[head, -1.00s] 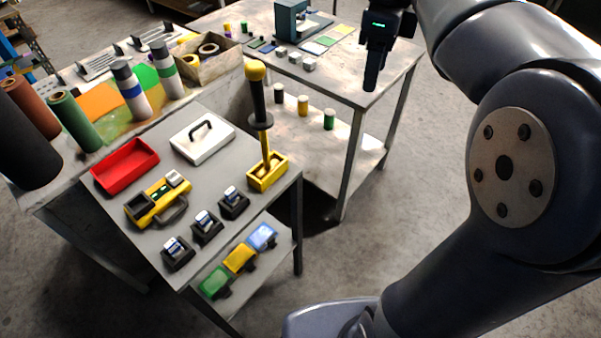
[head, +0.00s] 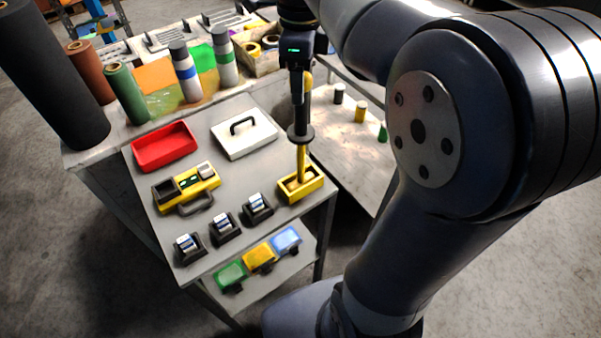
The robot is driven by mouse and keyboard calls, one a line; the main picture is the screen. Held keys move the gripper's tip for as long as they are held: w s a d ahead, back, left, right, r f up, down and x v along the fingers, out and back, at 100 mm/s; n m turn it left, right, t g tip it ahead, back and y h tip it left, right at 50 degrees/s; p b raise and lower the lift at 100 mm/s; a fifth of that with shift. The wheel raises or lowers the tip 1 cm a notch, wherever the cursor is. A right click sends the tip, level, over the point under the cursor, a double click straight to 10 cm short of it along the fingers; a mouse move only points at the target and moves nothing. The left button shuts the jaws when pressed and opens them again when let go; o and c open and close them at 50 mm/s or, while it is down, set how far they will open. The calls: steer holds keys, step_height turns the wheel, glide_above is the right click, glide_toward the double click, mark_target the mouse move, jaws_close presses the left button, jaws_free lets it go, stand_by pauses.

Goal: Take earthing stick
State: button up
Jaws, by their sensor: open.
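The earthing stick (head: 302,158) stands upright in a yellow holder (head: 314,190) at the right edge of the grey bench top. It has a yellow lower shaft, a black round guard, a black handle and a yellow knob. My gripper (head: 297,98) points down and overlaps the upper handle and knob in the head view, hiding part of them. It is open. I cannot tell whether its fingers are around the handle or in front of it.
A red tray (head: 164,148), a white lidded box (head: 244,134), a yellow tester (head: 187,187) and several black-based blocks (head: 222,225) lie on the bench. Rolls and striped cylinders (head: 186,72) stand behind. A lower shelf holds coloured boxes (head: 260,258).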

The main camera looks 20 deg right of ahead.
steer(key=shift+f, duration=2.3)
jaws_close()
